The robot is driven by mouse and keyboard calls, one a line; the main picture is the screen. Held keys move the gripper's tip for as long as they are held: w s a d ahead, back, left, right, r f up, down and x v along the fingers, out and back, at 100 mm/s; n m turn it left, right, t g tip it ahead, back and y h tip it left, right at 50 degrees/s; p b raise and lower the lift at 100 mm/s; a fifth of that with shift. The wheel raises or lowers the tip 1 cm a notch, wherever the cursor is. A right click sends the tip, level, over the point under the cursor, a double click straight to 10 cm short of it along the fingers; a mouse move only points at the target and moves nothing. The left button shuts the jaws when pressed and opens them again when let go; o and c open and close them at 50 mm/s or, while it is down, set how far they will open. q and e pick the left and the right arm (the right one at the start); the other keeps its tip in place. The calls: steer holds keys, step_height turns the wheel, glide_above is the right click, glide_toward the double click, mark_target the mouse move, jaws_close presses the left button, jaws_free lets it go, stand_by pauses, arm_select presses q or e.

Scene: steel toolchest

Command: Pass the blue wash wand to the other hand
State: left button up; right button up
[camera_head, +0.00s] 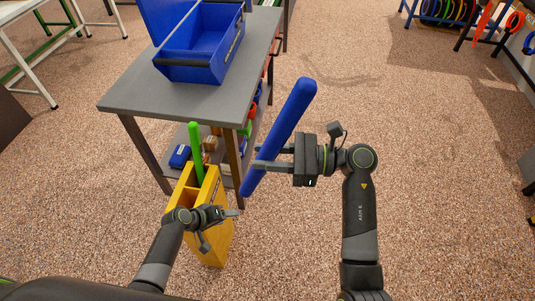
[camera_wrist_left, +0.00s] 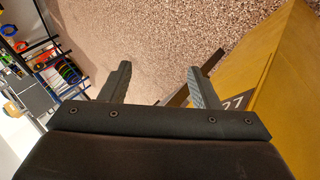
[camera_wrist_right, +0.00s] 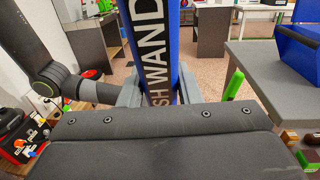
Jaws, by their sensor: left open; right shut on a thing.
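The blue wash wand (camera_head: 281,135) is a long blue rod held tilted in the air, its top leaning right in the head view. My right gripper (camera_head: 262,158) is shut on it below its middle. In the right wrist view the wand (camera_wrist_right: 153,45) stands between the fingers and shows white lettering reading "SH WAND". My left gripper (camera_head: 232,213) is open and empty, below and left of the wand's lower end, in front of the yellow holder.
A yellow holder (camera_head: 214,235) with a green rod (camera_head: 195,152) in it stands by my left gripper. A grey table (camera_head: 190,100) carries a blue toolbox (camera_head: 203,73), with small items on its lower shelf.

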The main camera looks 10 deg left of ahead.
steer(key=shift+d+f, duration=0.1)
steer(key=shift+d, duration=0.35)
arm_select(q)
steer(key=s+a+f+g+y, duration=0.2)
steer(key=s+a+f, duration=0.2)
steer(key=s+f, duration=0.45)
steer(key=s+a+f+g+y, duration=0.15)
steer(key=s+a+f, duration=0.25)
steer(key=s+f, duration=0.4)
arm_select(e)
steer(key=shift+w+a+f, duration=0.2)
steer(key=shift+w+a, duration=0.05)
steer(key=shift+a, duration=0.3)
steer(key=shift+w+a+f, duration=0.15)
steer(key=shift+w+a, duration=0.05)
steer(key=shift+a, duration=0.3)
steer(key=shift+s+d+r, duration=0.2)
steer(key=shift+s+d, duration=0.05)
steer(key=shift+d, duration=0.25)
steer(key=shift+w+a, duration=0.1)
steer(key=shift+a, duration=0.1)
steer(key=shift+d, duration=0.1)
arm_select(q)
steer(key=s+a+f+m+y, duration=0.1)
steer(key=s+a+f+m, duration=0.1)
steer(key=s, duration=0.8)
steer(key=s+a+f+m+g+y, duration=0.1)
steer(key=s+a+f+m+y, duration=0.1)
steer(key=s, duration=0.9)
steer(key=shift+f, duration=0.5)
